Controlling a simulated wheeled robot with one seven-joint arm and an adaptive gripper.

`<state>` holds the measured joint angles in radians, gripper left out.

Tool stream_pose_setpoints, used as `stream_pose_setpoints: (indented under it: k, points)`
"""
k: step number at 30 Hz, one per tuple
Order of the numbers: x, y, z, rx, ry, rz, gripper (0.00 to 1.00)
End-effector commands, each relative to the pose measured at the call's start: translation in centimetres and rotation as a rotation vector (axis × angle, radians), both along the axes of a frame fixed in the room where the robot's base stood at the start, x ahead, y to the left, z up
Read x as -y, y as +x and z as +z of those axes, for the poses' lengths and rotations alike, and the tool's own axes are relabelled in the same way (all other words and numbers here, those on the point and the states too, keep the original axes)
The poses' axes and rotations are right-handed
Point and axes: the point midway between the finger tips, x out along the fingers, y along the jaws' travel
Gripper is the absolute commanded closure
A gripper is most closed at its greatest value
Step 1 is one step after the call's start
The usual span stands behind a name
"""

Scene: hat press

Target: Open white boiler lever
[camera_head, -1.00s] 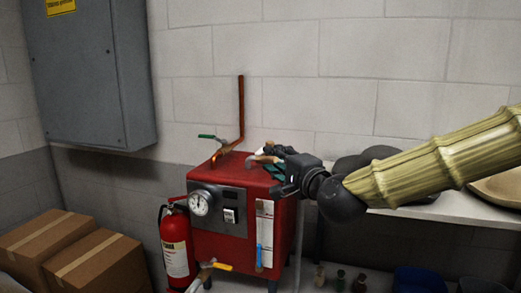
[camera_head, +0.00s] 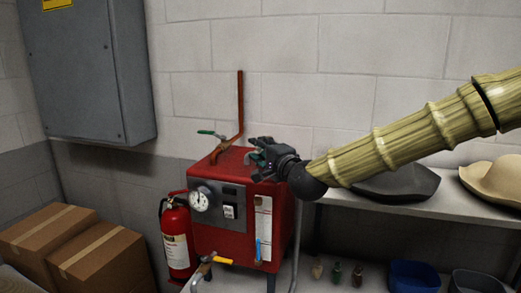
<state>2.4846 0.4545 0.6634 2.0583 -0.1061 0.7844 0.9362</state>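The red boiler (camera_head: 229,243) stands against the wall, with a gauge (camera_head: 199,200) and a dark panel on its front. My gripper (camera_head: 258,158) is over the right side of the boiler top, pointing left. The white lever is hidden behind my gripper in this view. A bit of teal (camera_head: 256,157) shows between the gripper's parts.
A green-handled valve (camera_head: 212,134) sits by the copper pipe (camera_head: 240,105) on the boiler top. A yellow-handled valve (camera_head: 221,260) is low in front. A fire extinguisher (camera_head: 176,239) stands left. A shelf with hats (camera_head: 395,186) is at right.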

Motion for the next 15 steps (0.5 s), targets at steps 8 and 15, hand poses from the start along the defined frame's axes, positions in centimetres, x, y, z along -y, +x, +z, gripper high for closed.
stream_pose_setpoints:
  k: [8, 15]
  points:
    - [0.0, -0.02, 0.11, 0.001, 0.0, 0.0, 1.0]
    - [0.12, 0.04, 0.14, 0.003, 0.001, 0.002, 1.0]
